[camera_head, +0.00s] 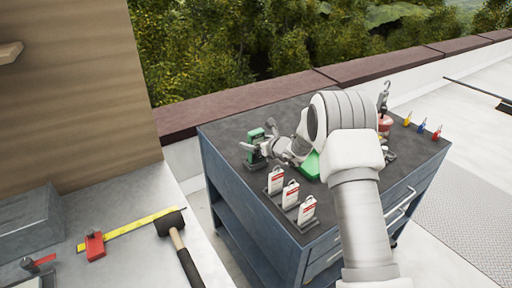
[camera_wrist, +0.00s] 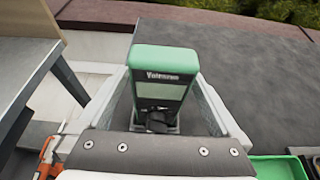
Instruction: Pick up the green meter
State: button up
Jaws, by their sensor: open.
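The green meter (camera_head: 256,136) stands upright near the left back edge of the dark top of the blue tool cart (camera_head: 226,190). In the wrist view the green meter (camera_wrist: 164,75) stands between my gripper's two fingers, with its screen and dial facing the camera. My gripper (camera_head: 262,150) is open, with one finger on each side of the meter. I cannot tell whether the fingers touch it. The meter's lower part is hidden by my gripper's palm in the wrist view.
Several white-and-red tags (camera_head: 290,194) stand along the cart's front left edge. A green tray (camera_head: 311,166) lies right of my gripper, partly hidden by my arm. Small coloured tools (camera_head: 421,126) stand at the right.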

jog(key=shift+c, duration=0.3)
jog(key=c, duration=1.4)
jog(key=shift+r, duration=0.1)
grip_shut()
